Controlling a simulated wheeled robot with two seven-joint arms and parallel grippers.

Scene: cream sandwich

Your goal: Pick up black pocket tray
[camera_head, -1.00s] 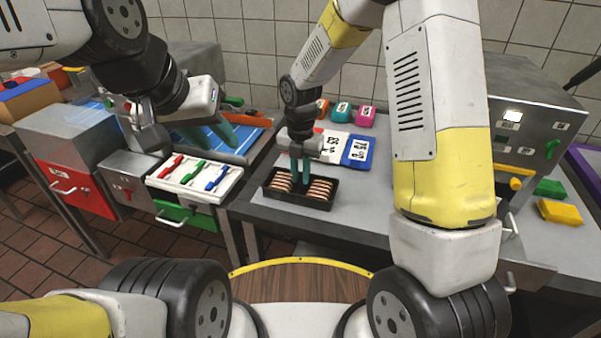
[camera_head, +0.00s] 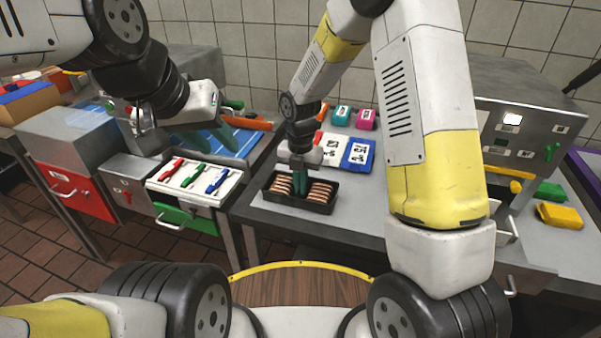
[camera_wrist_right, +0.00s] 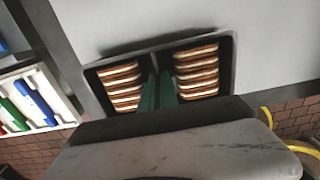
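The black pocket tray (camera_head: 322,208) lies over the grey table in the head view. It holds two rows of striped sandwich slices (camera_head: 318,193) with a middle strip between them. It also shows in the right wrist view (camera_wrist_right: 233,68). My right gripper (camera_head: 299,183) points down into the middle of the tray, between the rows. Its green fingers (camera_wrist_right: 159,92) are close together and look shut on the middle strip; their tips are partly hidden. My left gripper (camera_head: 212,138) hangs at the left above the blue area, its fingers apart and empty.
White and blue label packs (camera_head: 358,153) lie behind the tray, with teal and pink packs (camera_head: 365,119) further back. A white tray of coloured tools (camera_head: 227,193) is left of it. A control box (camera_head: 525,125) stands right.

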